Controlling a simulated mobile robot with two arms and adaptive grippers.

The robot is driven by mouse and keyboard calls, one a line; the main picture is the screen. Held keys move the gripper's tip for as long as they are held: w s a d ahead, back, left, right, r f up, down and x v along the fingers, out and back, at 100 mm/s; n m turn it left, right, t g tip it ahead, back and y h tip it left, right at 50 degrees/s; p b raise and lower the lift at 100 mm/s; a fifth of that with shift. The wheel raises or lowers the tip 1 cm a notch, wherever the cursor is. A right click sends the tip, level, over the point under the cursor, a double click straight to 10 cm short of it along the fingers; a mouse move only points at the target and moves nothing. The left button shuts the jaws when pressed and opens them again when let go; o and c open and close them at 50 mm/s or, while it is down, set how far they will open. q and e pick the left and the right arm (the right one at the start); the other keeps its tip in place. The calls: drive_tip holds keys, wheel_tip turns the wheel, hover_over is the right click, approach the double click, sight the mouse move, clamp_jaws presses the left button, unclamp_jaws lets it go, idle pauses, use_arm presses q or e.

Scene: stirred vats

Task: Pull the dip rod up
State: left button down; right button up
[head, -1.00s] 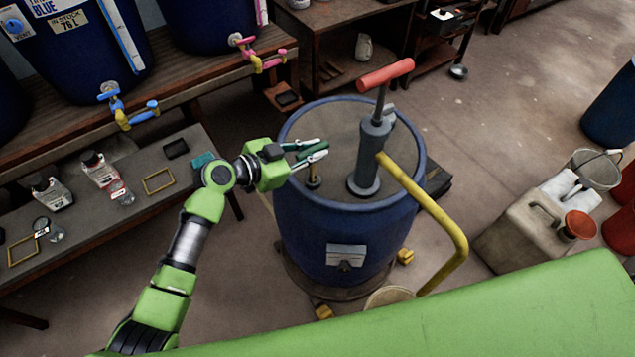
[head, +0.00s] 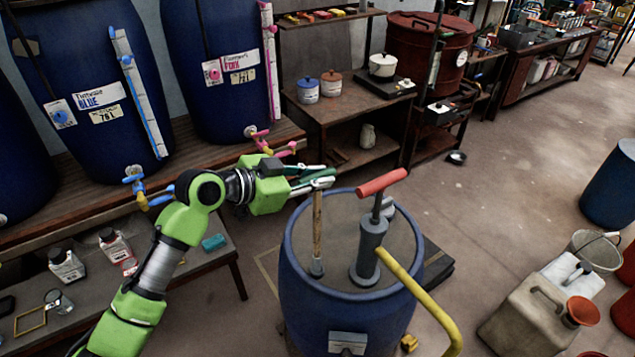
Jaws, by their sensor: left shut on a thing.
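The dip rod (head: 317,228) stands upright in the top of the blue drum (head: 335,308), with a length of brownish shaft showing above the small collar in the lid. Its lower end is hidden inside the drum. My left gripper (head: 318,179) is shut on the rod's green top end, above the drum's left rim. The fingers partly cover that end. My right gripper is out of view.
A grey hand pump (head: 370,248) with a red handle and yellow spout pipe stands right of the rod on the same lid. Behind are large blue vats (head: 233,75) with taps on a bench. A beige jerrycan (head: 525,318) stands on the floor at right.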

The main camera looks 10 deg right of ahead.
use_arm(q)
drive_tip(key=shift+r, duration=0.3)
drive_tip(key=shift+w+r, duration=0.1)
drive_tip(key=c, duration=2)
unclamp_jaws()
drive_tip(key=shift+o, duration=0.2)
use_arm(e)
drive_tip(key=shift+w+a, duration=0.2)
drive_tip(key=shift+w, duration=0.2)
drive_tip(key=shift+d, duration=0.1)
use_arm(q)
drive_tip(key=shift+s+a, duration=0.25)
drive_tip(key=shift+a, duration=0.25)
drive_tip(key=v, duration=1.1)
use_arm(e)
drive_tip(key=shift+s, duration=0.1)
use_arm(q)
drive_tip(key=shift+d+r, duration=0.1)
drive_tip(key=shift+r, duration=0.05)
